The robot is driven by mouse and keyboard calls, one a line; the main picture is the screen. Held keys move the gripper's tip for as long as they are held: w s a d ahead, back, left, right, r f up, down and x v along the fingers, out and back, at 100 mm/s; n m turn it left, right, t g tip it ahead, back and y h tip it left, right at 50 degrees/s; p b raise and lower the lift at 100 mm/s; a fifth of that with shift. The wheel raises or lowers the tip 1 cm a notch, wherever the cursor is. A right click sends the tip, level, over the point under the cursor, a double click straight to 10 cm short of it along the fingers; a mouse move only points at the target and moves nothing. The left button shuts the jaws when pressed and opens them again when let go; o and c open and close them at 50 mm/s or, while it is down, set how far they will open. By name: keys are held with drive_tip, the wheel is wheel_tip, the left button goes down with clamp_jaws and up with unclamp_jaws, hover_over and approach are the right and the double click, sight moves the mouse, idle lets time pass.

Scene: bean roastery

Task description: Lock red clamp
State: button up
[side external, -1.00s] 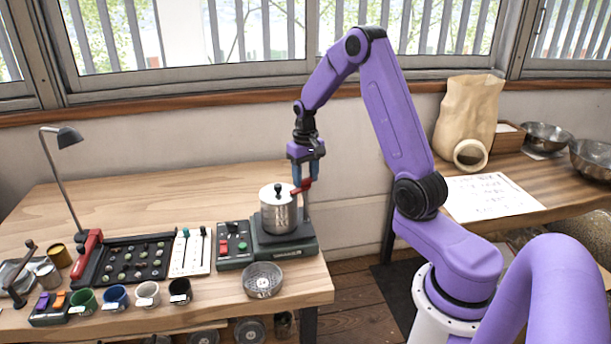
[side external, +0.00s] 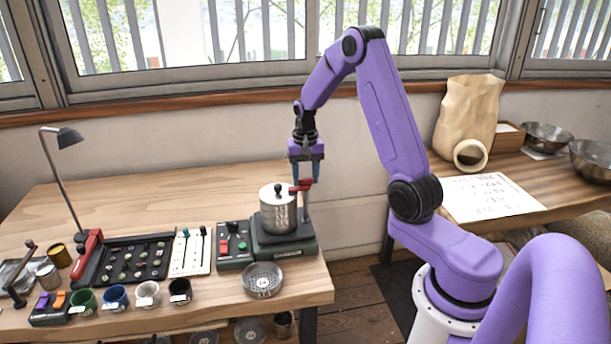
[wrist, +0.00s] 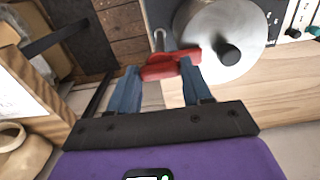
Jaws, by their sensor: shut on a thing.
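The red clamp (side external: 301,187) sits on a post at the right side of the roaster, beside the steel drum (side external: 278,212) with its black knob. In the wrist view the red clamp (wrist: 170,66) lies between my blue fingertips, with one end at the drum lid (wrist: 222,40). My gripper (side external: 306,182) points down from above and is shut on the red clamp. It also shows in the wrist view (wrist: 163,78). The fingers partly hide the clamp's far side in the side view.
The roaster base (side external: 284,245) stands near the table's right edge. A control box (side external: 236,258) with red and green parts is to its left. A perforated metal dish (side external: 263,280) is in front. Trays and several cups lie further left. The back of the table is clear.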

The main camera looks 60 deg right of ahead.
sight(305, 179)
drive_tip(key=o, duration=1.1)
drive_tip(key=shift+c, duration=0.2)
wheel_tip(305, 179, up, 18)
drive_tip(key=shift+f, duration=0.25)
